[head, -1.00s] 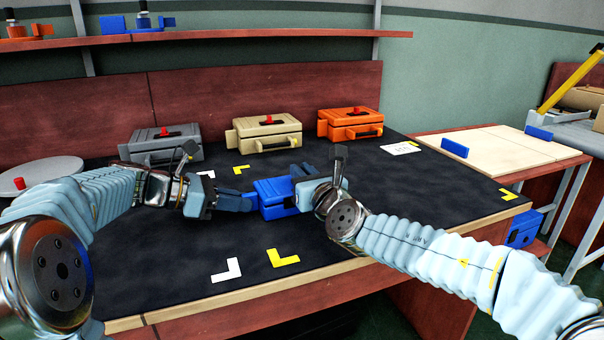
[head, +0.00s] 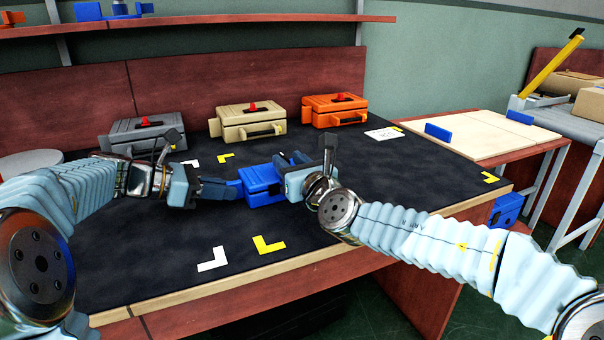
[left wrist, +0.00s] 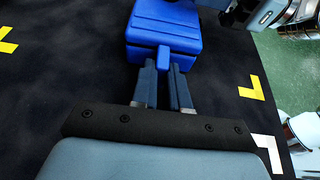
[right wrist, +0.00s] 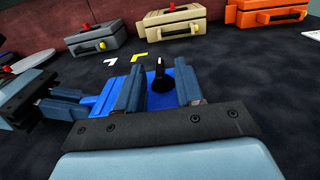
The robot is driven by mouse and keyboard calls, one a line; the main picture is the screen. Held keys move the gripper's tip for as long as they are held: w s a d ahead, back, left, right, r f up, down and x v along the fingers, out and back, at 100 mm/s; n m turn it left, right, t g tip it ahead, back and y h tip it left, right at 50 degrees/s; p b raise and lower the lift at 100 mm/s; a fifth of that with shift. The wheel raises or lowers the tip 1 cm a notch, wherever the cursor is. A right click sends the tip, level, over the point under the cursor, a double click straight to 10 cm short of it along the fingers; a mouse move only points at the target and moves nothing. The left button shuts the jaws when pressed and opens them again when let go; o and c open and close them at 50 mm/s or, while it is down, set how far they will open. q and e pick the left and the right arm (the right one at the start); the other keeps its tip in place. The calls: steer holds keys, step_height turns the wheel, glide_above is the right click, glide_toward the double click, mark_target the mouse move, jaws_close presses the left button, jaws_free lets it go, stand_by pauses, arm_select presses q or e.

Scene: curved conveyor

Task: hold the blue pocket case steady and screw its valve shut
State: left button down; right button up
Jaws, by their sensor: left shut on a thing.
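The blue pocket case (head: 258,182) lies on the black mat near the middle of the table. My left gripper (left wrist: 163,72) is shut on the tab on the case's side; in the head view this gripper (head: 232,188) reaches in from the left. A black valve (right wrist: 161,80) stands up from the case's top in the right wrist view. My right gripper (right wrist: 159,88) is open, with one finger on each side of the valve and gaps between. In the head view the right gripper (head: 288,162) is over the case's right part and hides the valve.
Grey (head: 143,133), beige (head: 250,123) and orange (head: 335,111) cases with red valves stand along the back of the mat. White (head: 213,259) and yellow (head: 268,245) corner marks lie in front. A side table (head: 475,135) stands at right.

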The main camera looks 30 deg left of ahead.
steer(key=v, duration=1)
steer(key=shift+s+d, duration=0.2)
steer(key=shift+d, duration=0.05)
arm_select(q)
steer(key=c, duration=1.1)
jaws_free()
steer(key=shift+o, duration=0.2)
